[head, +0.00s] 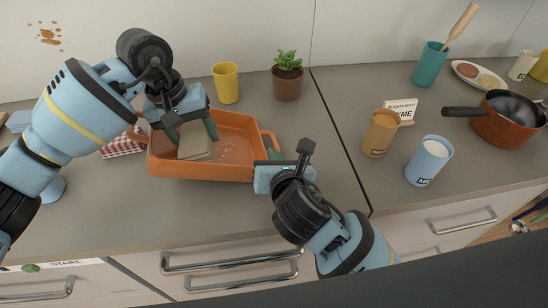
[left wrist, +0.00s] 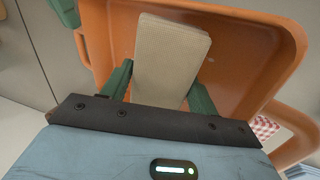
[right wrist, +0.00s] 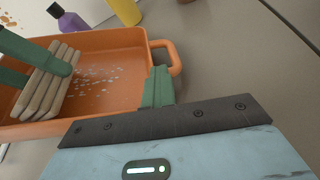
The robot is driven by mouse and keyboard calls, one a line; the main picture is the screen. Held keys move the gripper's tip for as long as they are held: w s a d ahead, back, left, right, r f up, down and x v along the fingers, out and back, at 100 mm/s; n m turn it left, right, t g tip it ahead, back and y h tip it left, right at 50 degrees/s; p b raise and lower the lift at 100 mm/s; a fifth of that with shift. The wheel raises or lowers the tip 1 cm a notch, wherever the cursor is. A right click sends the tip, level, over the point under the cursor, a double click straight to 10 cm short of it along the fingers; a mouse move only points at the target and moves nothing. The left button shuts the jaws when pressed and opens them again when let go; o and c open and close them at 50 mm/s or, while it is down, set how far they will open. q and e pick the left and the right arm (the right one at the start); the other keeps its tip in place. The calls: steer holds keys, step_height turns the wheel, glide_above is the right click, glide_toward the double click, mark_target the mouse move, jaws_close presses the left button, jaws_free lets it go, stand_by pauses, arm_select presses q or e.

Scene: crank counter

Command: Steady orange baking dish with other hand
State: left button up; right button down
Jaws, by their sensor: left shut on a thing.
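The orange baking dish (head: 235,172) stands on the grey counter, with white specks on its floor. My left gripper (head: 195,130) is over the dish's left part, its fingers shut on a beige ribbed block (head: 197,147). The block also shows in the left wrist view (left wrist: 170,60); in the right wrist view it looks like several upright slats (right wrist: 48,82). My right gripper (head: 274,155) is at the dish's right side by its handle (right wrist: 172,58). Its green fingers (right wrist: 158,87) are together against or just beside the outer wall; contact cannot be told.
A yellow cup (head: 226,84) and a potted plant (head: 287,80) stand behind the dish. A checked cloth (head: 122,147) lies at its left. A brown cup (head: 380,134), a blue milk cup (head: 428,162) and a copper pan (head: 505,122) stand right.

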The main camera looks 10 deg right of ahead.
steer(key=c, duration=2.2)
jaws_free()
steer(key=shift+s+f, duration=0.3)
steer(key=shift+f, duration=0.6)
steer(key=c, duration=1.3)
jaws_free()
steer(key=shift+c, duration=0.2)
steer(key=shift+s, duration=0.1)
steer(key=shift+s+r+g, duration=0.2)
steer(key=shift+s+g, duration=0.1)
steer(key=shift+s, duration=0.1)
steer(key=a+v, duration=0.1)
steer(key=v, duration=0.9)
steer(key=shift+s+d+r, duration=0.25)
steer(key=shift+d+r, duration=0.25)
steer(key=shift+r, duration=0.05)
steer(key=shift+c, duration=1)
steer(key=shift+w, duration=0.1)
